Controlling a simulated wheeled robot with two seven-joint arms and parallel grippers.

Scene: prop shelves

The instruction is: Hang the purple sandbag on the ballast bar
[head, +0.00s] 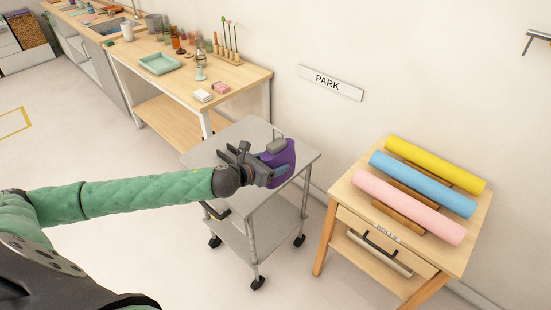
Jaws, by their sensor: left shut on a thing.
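My left gripper (262,170) reaches in from the left and is shut on the purple sandbag (285,158). It holds the bag over the right part of a grey metal cart's top (240,132); I cannot tell whether the bag touches the cart. The gripper hides part of the bag. I see no clear ballast bar; a dark metal bracket (538,36) juts from the wall at the upper right, cut by the picture edge. My right gripper is not in view.
A wooden stand (462,255) with yellow, blue and pink rolls (410,205) is right of the cart. A workbench (235,80) with bottles and a green tray (160,64) runs behind. A PARK sign (330,83) is on the wall. Floor at left is clear.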

